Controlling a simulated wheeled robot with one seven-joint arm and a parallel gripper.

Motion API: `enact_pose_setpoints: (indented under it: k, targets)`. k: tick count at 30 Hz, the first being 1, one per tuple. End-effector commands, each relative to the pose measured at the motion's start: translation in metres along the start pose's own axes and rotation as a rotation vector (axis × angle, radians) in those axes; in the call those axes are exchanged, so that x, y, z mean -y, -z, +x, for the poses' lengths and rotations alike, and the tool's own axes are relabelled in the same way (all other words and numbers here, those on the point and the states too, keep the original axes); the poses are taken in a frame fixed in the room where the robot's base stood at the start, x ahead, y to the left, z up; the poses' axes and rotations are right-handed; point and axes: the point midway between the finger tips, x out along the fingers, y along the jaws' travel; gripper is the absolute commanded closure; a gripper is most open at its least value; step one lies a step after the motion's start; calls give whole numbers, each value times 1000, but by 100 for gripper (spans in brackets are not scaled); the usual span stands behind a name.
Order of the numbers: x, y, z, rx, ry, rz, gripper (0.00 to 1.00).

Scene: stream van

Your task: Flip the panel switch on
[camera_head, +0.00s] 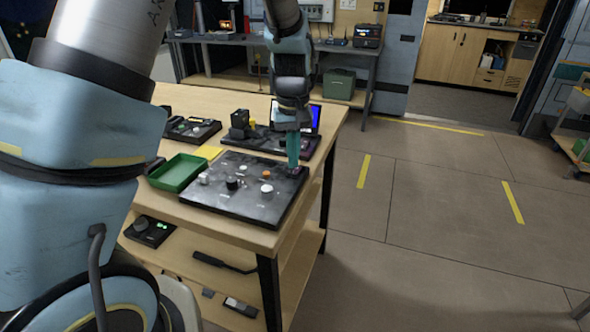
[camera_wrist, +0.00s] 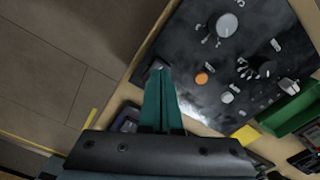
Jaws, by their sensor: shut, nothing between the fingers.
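The dark control panel (camera_head: 250,208) lies flat on the wooden table and also fills much of the wrist view (camera_wrist: 190,45). It bears an orange button (camera_wrist: 201,78), a large pale knob (camera_wrist: 227,25), a dark knob (camera_wrist: 262,68) and several small pale levers. My gripper (camera_head: 293,167) points down at the panel's right far corner, its teal fingers shut together and empty. In the wrist view the fingertips (camera_wrist: 158,70) are over a small dark fitting at that corner. The fingers largely hide it, so I cannot tell its position or whether they touch it.
A green tray (camera_head: 178,172) sits left of the panel. Dark devices (camera_head: 192,129) and a lit screen stand behind on the table (camera_head: 225,94). A lower shelf holds loose items. The floor to the right is clear.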

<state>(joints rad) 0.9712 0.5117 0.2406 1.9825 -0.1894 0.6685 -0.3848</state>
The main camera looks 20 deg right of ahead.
Motion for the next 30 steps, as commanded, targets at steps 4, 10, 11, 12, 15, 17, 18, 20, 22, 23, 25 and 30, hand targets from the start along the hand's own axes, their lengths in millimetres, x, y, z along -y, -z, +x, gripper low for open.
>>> enact_pose_setpoints:
  k: [4, 10, 11, 12, 15, 17, 18, 20, 22, 23, 25, 30]
  targets:
    - [0, 0, 0, 0, 0, 0, 100]
    - [0, 0, 0, 0, 0, 0, 100]
    - [0, 0, 0, 0, 0, 0, 100]
    - [0, 0, 0, 0, 0, 0, 100]
    - [0, 0, 0, 0, 0, 0, 100]
    - [0, 0, 0, 0, 0, 0, 100]
    - [0, 0, 0, 0, 0, 0, 100]
    - [0, 0, 1, 0, 0, 0, 100]
    - [0, 0, 2, 0, 0, 0, 100]
    - [0, 0, 2, 0, 0, 0, 100]
    - [0, 0, 3, 0, 0, 0, 100]
    - [0, 0, 6, 0, 0, 0, 100]
